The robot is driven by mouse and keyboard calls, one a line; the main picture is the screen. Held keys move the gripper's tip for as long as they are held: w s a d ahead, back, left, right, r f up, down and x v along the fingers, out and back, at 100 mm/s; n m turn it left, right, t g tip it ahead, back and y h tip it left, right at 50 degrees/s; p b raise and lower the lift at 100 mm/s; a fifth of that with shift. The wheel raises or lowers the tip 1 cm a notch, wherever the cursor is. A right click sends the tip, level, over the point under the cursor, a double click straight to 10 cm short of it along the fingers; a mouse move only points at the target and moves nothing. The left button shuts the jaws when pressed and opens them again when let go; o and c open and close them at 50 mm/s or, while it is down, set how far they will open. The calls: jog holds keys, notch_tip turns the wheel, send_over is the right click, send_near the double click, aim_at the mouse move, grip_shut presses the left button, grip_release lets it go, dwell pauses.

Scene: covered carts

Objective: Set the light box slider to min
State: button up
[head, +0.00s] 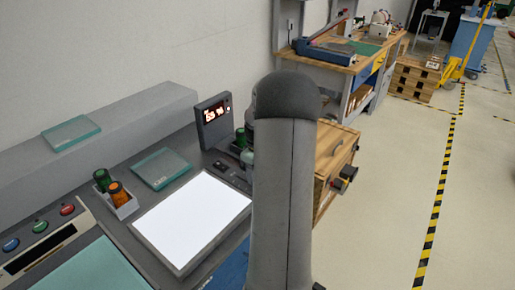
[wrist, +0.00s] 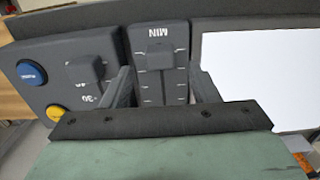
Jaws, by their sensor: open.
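The light box (wrist: 255,75) has a bright white lit panel at the right of the wrist view; it also shows in the head view (head: 193,222). Beside it is a dark slider strip with tick marks (wrist: 152,88) and the word MIN at its top end. The slider knob (wrist: 160,56), a dark grey block, stands close below the MIN label. My gripper (wrist: 161,72) is open. Its two fingers are either side of the strip, with the knob between and slightly beyond their tips, apparently touching neither. In the head view my arm hides most of this area.
Left of the strip is another panel with a dark lever (wrist: 85,68), a blue button (wrist: 31,72) and a yellow button (wrist: 55,113). In the head view a lit display (head: 214,121), a glass plate (head: 161,169) and a holder with bottles (head: 122,205) stand around the light box.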

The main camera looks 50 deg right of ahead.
notch_tip(320, 180, up, 14)
jog(key=shift+b, duration=0.3)
jog(key=shift+a+r, duration=0.1)
dwell(0.4)
